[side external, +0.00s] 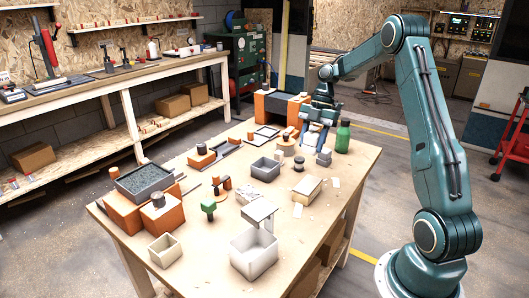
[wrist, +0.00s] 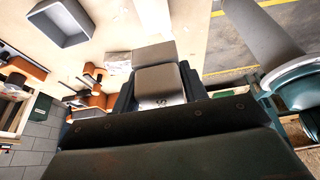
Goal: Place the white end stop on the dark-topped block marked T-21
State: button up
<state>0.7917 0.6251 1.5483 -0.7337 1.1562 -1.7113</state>
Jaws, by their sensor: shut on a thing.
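My gripper (side external: 316,136) is over the far right part of the table, pointing down. In the wrist view its two dark fingers (wrist: 160,78) are on either side of a pale grey-white block (wrist: 160,86), and it is shut on it. This block looks like the white end stop, but I cannot be sure. A second pale surface shows just beyond it; I cannot tell whether it is the same piece. Dark-topped pieces stand on the table, among them one on an orange block (side external: 201,160) and one at the left (side external: 160,217). The marking T-21 is not readable on any.
The wooden table (side external: 215,255) carries an empty grey bin (side external: 265,169), a pale bin (side external: 254,262), a gravel-filled tray (side external: 144,185) and a small green-topped piece (side external: 209,208). A green bottle (side external: 343,137) stands close to the right of my gripper.

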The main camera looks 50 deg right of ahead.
send_over(306, 186)
jog(key=d, duration=0.2)
jog(key=f, duration=0.8)
jog(key=shift+a+f, duration=0.1)
jog(key=shift+a, duration=0.15)
jog(key=shift+f, duration=2.15)
jog(key=shift+f, duration=0.15)
jog(key=o, duration=1)
jog(key=v, duration=1.2)
